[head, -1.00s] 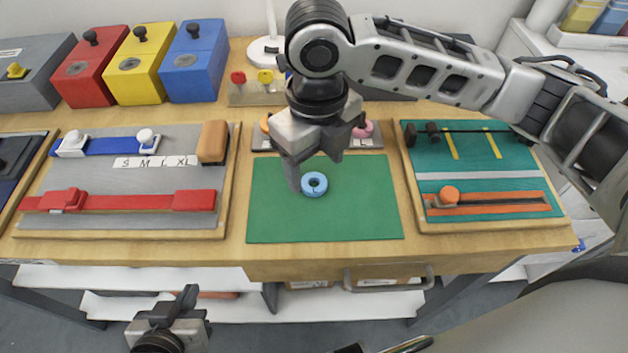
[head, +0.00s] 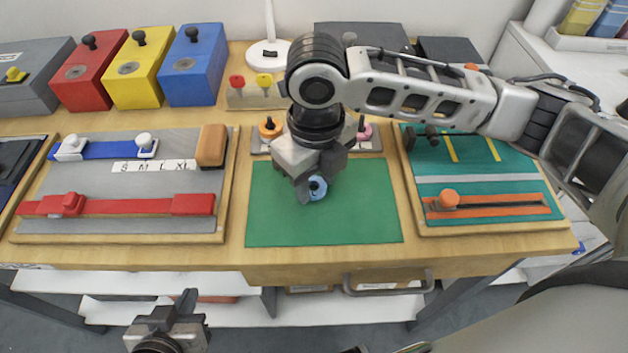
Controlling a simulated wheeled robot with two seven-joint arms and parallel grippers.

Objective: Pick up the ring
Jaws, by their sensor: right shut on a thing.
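The light blue ring (head: 318,189) is over the green mat (head: 325,225), near the mat's upper middle. My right gripper (head: 312,186) points down and is shut on the ring. One finger hides part of the ring, and I cannot tell whether the ring still touches the mat. An orange ring (head: 269,128) and a pink ring (head: 364,132) sit on the holder behind the mat. My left gripper (head: 186,302) is low at the bottom edge, in front of the table and away from the ring; its fingers are not clear.
A grey board with blue and red sliders (head: 130,189) lies left of the mat. A teal board (head: 490,188) with an orange slider lies right. Red, yellow and blue boxes (head: 195,65) stand at the back left. The front of the mat is clear.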

